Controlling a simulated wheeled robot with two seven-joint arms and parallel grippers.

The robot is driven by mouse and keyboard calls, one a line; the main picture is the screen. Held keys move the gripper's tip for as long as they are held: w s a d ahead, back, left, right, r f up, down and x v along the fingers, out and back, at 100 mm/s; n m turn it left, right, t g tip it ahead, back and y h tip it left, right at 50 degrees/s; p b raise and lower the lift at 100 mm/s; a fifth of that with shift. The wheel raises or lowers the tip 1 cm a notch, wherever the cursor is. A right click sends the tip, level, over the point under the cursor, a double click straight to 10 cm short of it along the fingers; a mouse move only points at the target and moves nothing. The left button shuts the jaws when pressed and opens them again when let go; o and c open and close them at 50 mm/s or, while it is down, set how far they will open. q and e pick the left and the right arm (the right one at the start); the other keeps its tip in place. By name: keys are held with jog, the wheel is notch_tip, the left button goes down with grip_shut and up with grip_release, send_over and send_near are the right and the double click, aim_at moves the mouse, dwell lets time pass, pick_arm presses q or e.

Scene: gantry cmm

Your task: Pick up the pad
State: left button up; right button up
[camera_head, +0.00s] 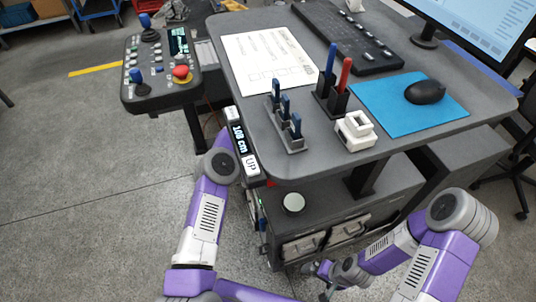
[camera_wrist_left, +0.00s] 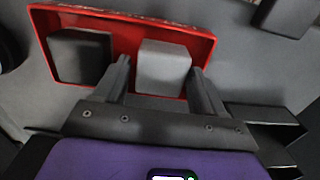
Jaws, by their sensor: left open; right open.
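A flat blue mouse pad (camera_head: 388,112) lies on the desk, with a black mouse (camera_head: 425,92) on it. In the left wrist view, a red tray (camera_wrist_left: 205,42) holds a dark block (camera_wrist_left: 80,55) and a light grey block (camera_wrist_left: 163,62); I cannot tell whether either is the pad. My left gripper (camera_wrist_left: 160,68) is open, its two fingers on either side of the grey block in the picture; contact is unclear. In the head view my left gripper is hidden. My right gripper (camera_head: 322,275) is open, low in front of the cabinet below the desk.
A control panel (camera_head: 160,75) stands at left. A height display (camera_head: 240,138) sits at the desk edge.

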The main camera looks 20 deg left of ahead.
pick_arm(q)
jog(key=shift+f, duration=0.6)
pick_arm(e)
jog(key=shift+f, duration=0.25)
pick_arm(q)
jog(key=c, duration=0.7)
jog(key=shift+r, duration=0.15)
jog(key=shift+c, duration=0.2)
pick_arm(e)
jog(key=shift+r, duration=0.1)
